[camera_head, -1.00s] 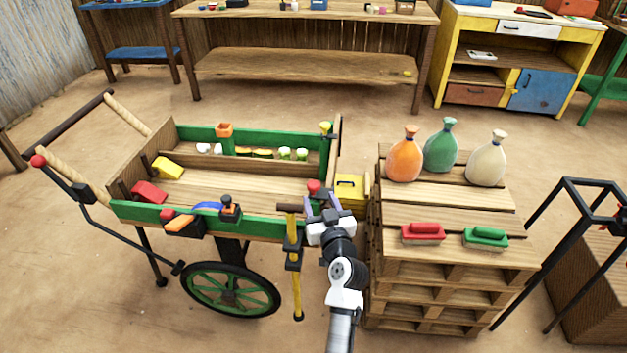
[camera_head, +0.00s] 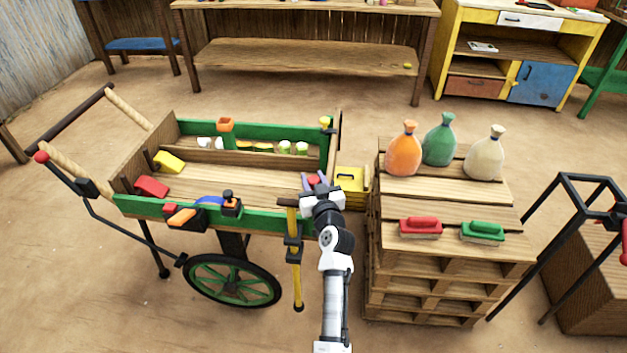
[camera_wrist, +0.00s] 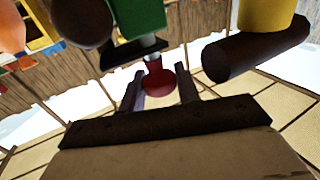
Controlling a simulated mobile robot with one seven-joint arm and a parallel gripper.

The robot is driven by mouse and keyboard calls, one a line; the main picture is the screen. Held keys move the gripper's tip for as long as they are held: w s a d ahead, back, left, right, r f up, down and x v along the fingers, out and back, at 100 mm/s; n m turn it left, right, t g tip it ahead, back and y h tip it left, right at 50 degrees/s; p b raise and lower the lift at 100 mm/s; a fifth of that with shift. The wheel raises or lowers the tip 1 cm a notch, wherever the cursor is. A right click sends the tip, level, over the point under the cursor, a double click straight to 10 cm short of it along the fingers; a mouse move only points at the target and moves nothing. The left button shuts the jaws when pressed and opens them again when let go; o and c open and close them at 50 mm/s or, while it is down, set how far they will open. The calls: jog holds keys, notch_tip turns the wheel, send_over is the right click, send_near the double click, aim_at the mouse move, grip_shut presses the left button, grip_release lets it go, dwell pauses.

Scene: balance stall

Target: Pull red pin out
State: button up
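The red pin (camera_wrist: 160,82) has a round red knob on a pale metal shank that runs to a green part (camera_wrist: 138,18) in the wrist view. In the head view a small bit of the red pin (camera_head: 313,180) shows at the near right corner of the green-sided cart (camera_head: 265,222). My gripper (camera_head: 314,183) is at this corner, its purple fingers on either side of the knob. In the wrist view my gripper (camera_wrist: 161,90) is open, with a finger on each side of the knob and gaps apparent. The far end of the shank is hidden.
A yellow prop with a brown crosspiece (camera_head: 294,250) stands just left of my gripper. A yellow box (camera_head: 349,179) and a stack of pallets (camera_head: 400,265) with sacks and brushes are close on the right. Open floor lies in front of the cart.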

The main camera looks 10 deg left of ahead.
aim_at(314, 179)
grip_shut()
notch_tip(314, 179, up, 5)
jog(key=p, duration=0.2)
jog(key=shift+f+p, duration=0.15)
jog(key=shift+p, duration=0.15)
jog(key=shift+f, duration=0.1)
jog(key=o, duration=0.6)
grip_release()
